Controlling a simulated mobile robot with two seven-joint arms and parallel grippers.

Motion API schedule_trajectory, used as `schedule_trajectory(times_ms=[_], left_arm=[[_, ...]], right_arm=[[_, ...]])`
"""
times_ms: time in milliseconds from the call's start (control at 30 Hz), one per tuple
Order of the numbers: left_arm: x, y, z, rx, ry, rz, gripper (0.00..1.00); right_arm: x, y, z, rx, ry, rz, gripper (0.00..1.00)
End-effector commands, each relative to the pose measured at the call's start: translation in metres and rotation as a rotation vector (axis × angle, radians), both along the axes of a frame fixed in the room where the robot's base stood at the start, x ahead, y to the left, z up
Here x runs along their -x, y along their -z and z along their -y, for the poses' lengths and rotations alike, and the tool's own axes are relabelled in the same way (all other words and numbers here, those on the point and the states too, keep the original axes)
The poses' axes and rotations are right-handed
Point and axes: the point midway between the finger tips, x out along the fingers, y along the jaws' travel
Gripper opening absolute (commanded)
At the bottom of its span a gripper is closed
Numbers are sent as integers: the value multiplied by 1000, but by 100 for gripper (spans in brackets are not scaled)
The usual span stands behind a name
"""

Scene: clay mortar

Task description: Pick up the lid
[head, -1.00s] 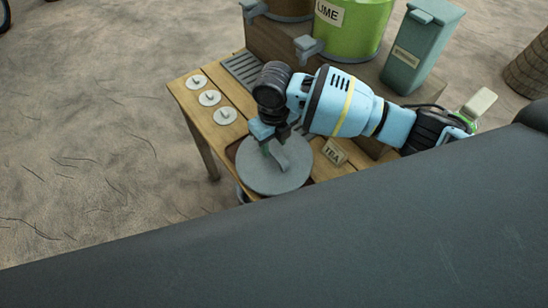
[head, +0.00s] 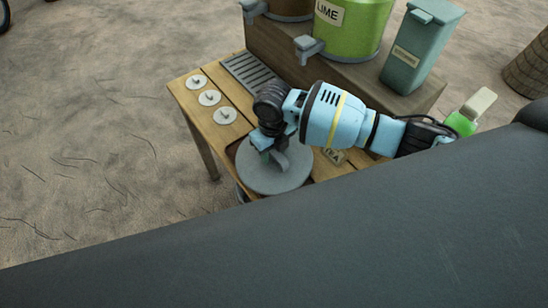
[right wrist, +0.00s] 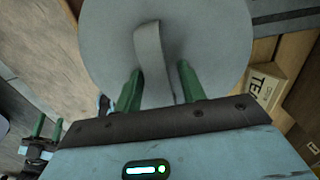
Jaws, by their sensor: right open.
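The lid is a round grey disc (head: 268,184) with a raised strap-like handle (right wrist: 152,62). It lies on the near edge of the wooden table in the head view. The lid also fills the top of the right wrist view (right wrist: 215,45). My right gripper (head: 274,153) is over the lid, pointing down. In the right wrist view its two green fingers (right wrist: 160,88) are apart, one on each side of the handle. Whether they touch it cannot be told. My left gripper (right wrist: 47,130) shows small at the lower left of the right wrist view, its fingers apart and empty.
Three small white discs with knobs (head: 210,97) lie along the table's (head: 237,128) left side. A metal grate (head: 250,72), a green LIME bucket (head: 352,35) and a teal bin (head: 422,50) stand behind. A small label sign (head: 334,156) is right of the lid.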

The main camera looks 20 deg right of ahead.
Motion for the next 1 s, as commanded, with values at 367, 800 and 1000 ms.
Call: schedule_trajectory(times_ms=[367,800,1000], left_arm=[[1,1,-2,-5,5,-2,45],[-1,-1,0,-1,1,2,45],[-3,-3,1,4,-5,7,45]], right_arm=[[0,1,0,0,0,0,4],[-1,-9,0,-1,0,3,0],[-2,-44,0,-2,-1,7,0]])
